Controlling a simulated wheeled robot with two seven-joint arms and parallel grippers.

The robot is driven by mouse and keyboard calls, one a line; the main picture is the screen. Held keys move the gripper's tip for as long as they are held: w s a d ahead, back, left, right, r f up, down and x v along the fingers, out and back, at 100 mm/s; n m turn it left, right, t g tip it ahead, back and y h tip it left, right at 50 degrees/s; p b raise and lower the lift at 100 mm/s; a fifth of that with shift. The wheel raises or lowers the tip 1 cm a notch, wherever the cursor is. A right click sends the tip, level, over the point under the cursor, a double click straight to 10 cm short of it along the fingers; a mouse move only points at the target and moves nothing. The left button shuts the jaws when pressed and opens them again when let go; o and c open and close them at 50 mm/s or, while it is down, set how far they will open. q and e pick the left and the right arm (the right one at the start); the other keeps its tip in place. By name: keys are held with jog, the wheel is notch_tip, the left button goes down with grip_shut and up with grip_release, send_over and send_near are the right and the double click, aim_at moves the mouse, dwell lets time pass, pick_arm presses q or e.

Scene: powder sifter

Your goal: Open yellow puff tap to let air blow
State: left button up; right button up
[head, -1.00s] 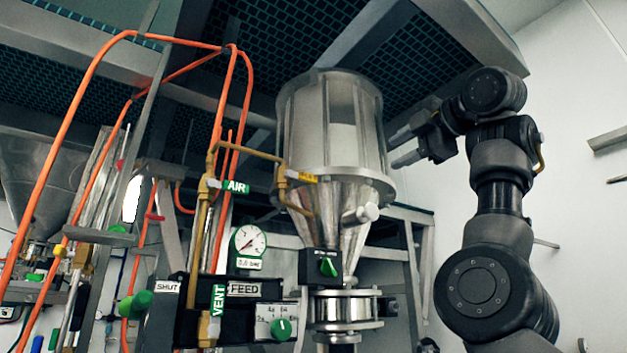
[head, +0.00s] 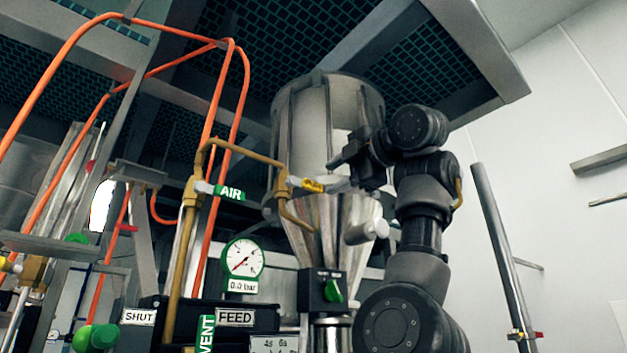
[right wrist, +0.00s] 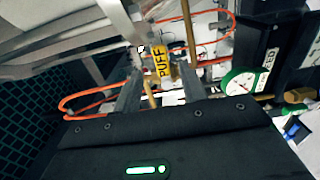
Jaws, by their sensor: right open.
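The yellow puff tap (head: 311,186) sits on the brass pipe left of the metal hopper (head: 330,110) in the head view. In the right wrist view its yellow handle (right wrist: 160,62) reads PUFF and lies between the fingers. My right gripper (head: 338,175) is open and points left in front of the hopper. Its fingertips are close to the right end of the tap; I cannot tell whether they touch it. The right wrist view shows both fingers of the gripper (right wrist: 160,76) apart with nothing clamped. My left gripper is not in view.
A green AIR tap (head: 229,192) is left of the puff tap. Orange hoses (head: 60,62) loop at the left. A pale cylinder (head: 366,231) juts from the cone.

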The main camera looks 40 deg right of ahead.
aim_at(316, 185)
jog(key=w+p, duration=0.1)
jog(key=w, duration=0.2)
jog(key=w+p, duration=0.1)
jog(key=w, duration=0.2)
jog(key=shift+w+a, duration=0.2)
jog(key=shift+w, duration=0.15)
jog(key=shift+w+p, duration=0.15)
jog(key=shift+p, duration=0.2)
jog(key=shift+w+d+f, duration=0.1)
jog(key=shift+w+d, duration=0.05)
jog(key=shift+d, duration=0.05)
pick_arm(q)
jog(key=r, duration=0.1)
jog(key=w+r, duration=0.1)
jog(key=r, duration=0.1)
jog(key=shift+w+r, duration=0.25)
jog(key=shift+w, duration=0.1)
pick_arm(e)
jog(key=shift+a, duration=0.15)
grip_shut()
